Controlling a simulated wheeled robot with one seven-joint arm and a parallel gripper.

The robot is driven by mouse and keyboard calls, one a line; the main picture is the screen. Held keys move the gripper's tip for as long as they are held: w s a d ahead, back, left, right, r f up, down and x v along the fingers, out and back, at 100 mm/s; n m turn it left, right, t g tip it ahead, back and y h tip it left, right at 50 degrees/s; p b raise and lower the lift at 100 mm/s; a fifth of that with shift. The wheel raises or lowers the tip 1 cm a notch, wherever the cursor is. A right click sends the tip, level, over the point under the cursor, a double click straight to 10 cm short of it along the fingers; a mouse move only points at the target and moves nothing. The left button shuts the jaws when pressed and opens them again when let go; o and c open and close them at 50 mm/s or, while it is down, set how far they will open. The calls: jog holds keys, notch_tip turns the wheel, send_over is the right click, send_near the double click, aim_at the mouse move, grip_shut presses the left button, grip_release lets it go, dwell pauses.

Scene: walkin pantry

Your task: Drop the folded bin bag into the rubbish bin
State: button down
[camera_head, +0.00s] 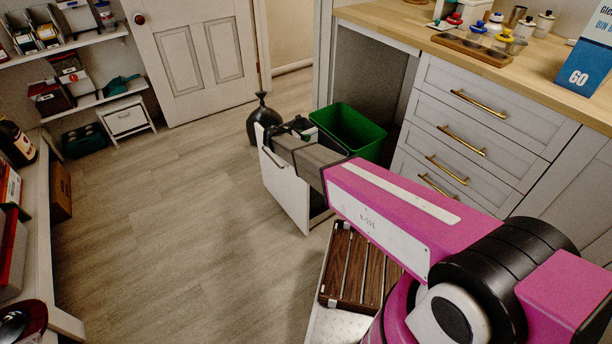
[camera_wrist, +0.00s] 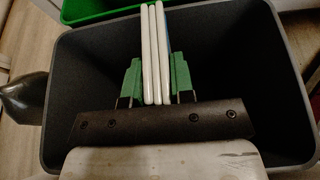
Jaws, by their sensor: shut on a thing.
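My gripper (camera_wrist: 155,78) has green finger pads shut on the folded bin bag (camera_wrist: 156,45), which shows as white upright layers with a blue edge at its right. In the wrist view, the bag is over the open mouth of a dark grey rubbish bin (camera_wrist: 88,70). The bin's inside looks dark and empty where it shows. In the head view, my arm hides most of this bin and the bag, and my gripper (camera_head: 302,130) is over the pulled-out bin drawer (camera_head: 284,188).
A green bin (camera_head: 352,132) stands beside the grey one in the drawer. A black rounded object (camera_head: 263,122) stands on the floor by the drawer.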

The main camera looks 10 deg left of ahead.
jog(key=c, duration=0.9)
grip_release()
jog(key=v, duration=1)
jog(key=shift+s+a+r, duration=0.2)
jog(key=shift+s+a, duration=0.05)
